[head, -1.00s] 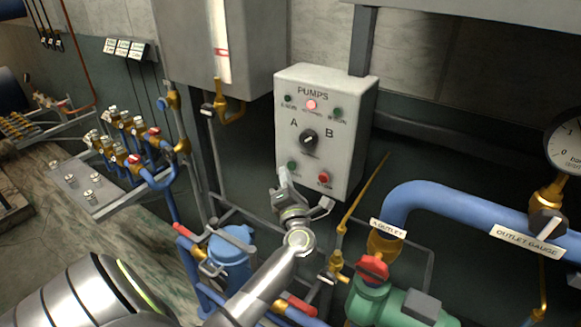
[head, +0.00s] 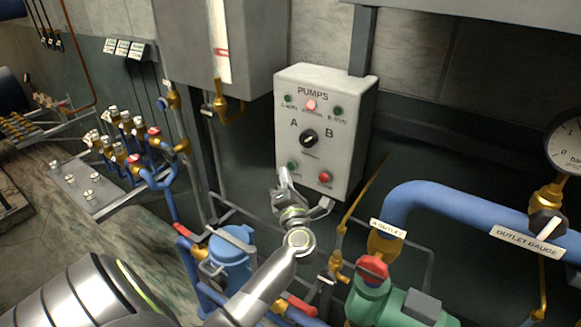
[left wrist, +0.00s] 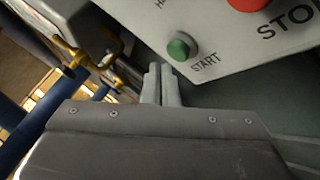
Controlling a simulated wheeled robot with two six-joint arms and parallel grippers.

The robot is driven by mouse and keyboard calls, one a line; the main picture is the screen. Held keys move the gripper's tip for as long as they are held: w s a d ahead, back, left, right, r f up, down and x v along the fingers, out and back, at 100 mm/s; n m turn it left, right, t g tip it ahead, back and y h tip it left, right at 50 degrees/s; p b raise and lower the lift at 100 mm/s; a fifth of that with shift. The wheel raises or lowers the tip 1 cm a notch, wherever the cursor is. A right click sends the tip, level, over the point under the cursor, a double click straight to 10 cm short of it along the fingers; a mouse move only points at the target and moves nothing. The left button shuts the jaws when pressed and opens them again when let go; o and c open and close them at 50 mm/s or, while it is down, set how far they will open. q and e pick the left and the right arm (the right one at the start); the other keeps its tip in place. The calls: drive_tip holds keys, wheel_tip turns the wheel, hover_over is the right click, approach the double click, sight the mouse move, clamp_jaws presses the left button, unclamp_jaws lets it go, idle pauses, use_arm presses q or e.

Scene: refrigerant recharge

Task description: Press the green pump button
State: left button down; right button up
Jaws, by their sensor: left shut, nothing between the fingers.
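The pump box (head: 347,135) is a pale panel marked PUMPS, with an A/B selector knob (head: 309,137) in its middle. The green START button (head: 292,165) is at its lower left, and the red STOP button (head: 326,177) at its lower right. My left gripper (head: 284,172) is shut and empty just below the green button. In the left wrist view the shut fingertips (left wrist: 161,70) sit just below and left of the green button (left wrist: 179,48), apparently with a small gap. The red button (left wrist: 248,3) is cut off at the top. My right gripper is not in view.
A blue pipe (head: 440,203) with a red-handled green valve (head: 372,270) runs at the right. Brass and blue valves (head: 135,140) fill the left. A pressure gauge (head: 565,140) is at the right edge.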

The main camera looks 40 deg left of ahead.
use_arm(q)
drive_tip(key=shift+w, duration=0.1)
idle(0.4)
drive_tip(key=shift+w, duration=0.35)
drive_tip(key=shift+w+a, duration=0.1)
drive_tip(key=shift+w, duration=0.35)
idle(0.7)
drive_tip(key=shift+s, duration=0.1)
drive_tip(key=shift+s+p, duration=0.45)
drive_tip(key=shift+s, duration=0.35)
drive_tip(key=shift+s, duration=0.1)
